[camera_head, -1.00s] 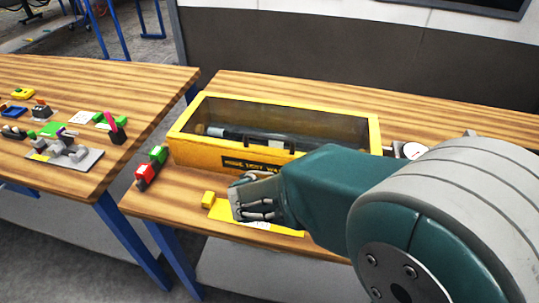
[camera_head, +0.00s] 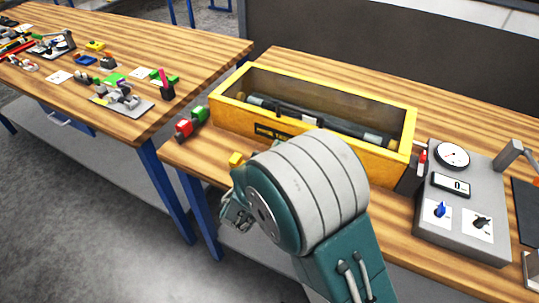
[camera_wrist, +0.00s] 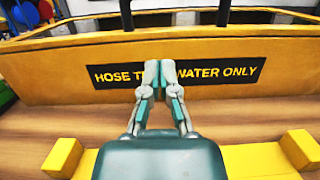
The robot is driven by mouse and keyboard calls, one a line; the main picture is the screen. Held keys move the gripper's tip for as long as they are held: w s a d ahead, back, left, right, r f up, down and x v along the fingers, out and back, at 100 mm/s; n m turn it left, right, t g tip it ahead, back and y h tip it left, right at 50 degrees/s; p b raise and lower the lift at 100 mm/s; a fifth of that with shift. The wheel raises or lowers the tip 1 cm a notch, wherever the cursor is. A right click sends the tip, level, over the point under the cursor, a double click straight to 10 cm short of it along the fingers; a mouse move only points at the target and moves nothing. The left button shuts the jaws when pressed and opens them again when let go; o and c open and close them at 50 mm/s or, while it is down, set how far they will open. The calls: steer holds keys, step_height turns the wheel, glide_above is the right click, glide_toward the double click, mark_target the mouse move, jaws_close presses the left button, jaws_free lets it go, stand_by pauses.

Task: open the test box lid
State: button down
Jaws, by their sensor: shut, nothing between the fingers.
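The yellow test box (camera_head: 226,112) stands on the wooden bench, with a dark hose-like piece (camera_head: 345,127) visible inside. I cannot tell whether a clear lid covers its top. In the wrist view the box's front wall (camera_wrist: 50,70) fills the width, with a black label (camera_wrist: 225,74) partly hidden by my fingers. My gripper (camera_wrist: 159,75) is shut and empty, its tips in front of that label; contact cannot be told. In the head view my gripper (camera_head: 236,213) is partly hidden by my arm. A low yellow piece with raised end blocks (camera_wrist: 62,158) lies before the box.
A grey gauge unit (camera_head: 462,205) stands right of the box. Red and green blocks (camera_head: 190,124) sit at its left end. A second bench (camera_head: 190,60) with several small parts is at left, across a gap. Bench room behind the box is clear.

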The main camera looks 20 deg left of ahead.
mark_target(288, 121)
steer(key=x, duration=0.3)
steer(key=shift+w+d+r, duration=0.1)
steer(key=shift+w+d, duration=0.2)
steer(key=w+r, duration=0.2)
steer(key=shift+w+a+r, duration=0.15)
steer(key=shift+w+r, duration=0.05)
steer(key=shift+r, duration=0.05)
steer(key=shift+w+r, duration=0.25)
steer(key=shift+r, duration=0.15)
steer(key=shift+r, duration=0.15)
